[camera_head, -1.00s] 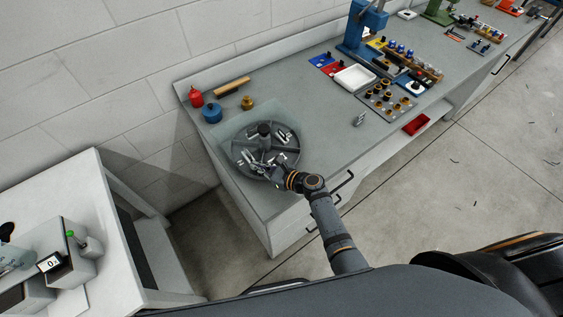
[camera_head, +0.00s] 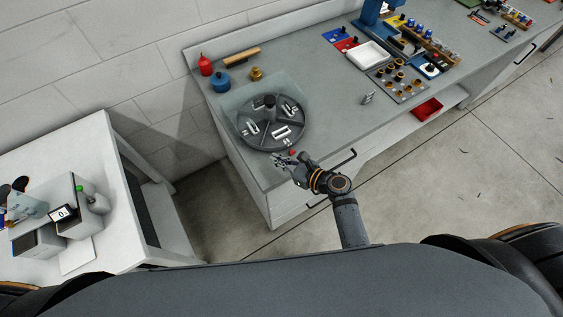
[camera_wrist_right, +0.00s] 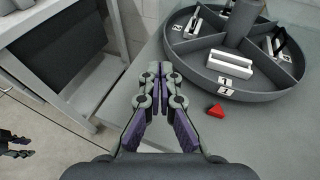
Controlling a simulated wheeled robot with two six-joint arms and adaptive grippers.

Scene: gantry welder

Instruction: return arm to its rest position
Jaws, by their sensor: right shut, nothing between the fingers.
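My right gripper (camera_head: 283,160) is over the front edge of the grey workbench (camera_head: 322,110), in front of the round divided tray (camera_head: 245,138). In the right wrist view my right gripper (camera_wrist_right: 157,72) has its fingertips together with nothing between them, and the tray (camera_wrist_right: 268,97) lies beyond it to the right. Pale metal parts sit in the tray's numbered compartments. A small red triangular marker (camera_wrist_right: 216,111) lies on the bench by the tray. My left gripper (camera_wrist_right: 17,146) shows partly at the left edge of the right wrist view; its opening is unclear.
A red bottle (camera_head: 205,66), a blue container (camera_head: 221,81) and a brass piece (camera_head: 256,74) stand behind the tray. A white tray (camera_head: 368,55) and racks of fittings are farther right. A white table (camera_head: 60,150) with a scale stands left. Floor is open at right.

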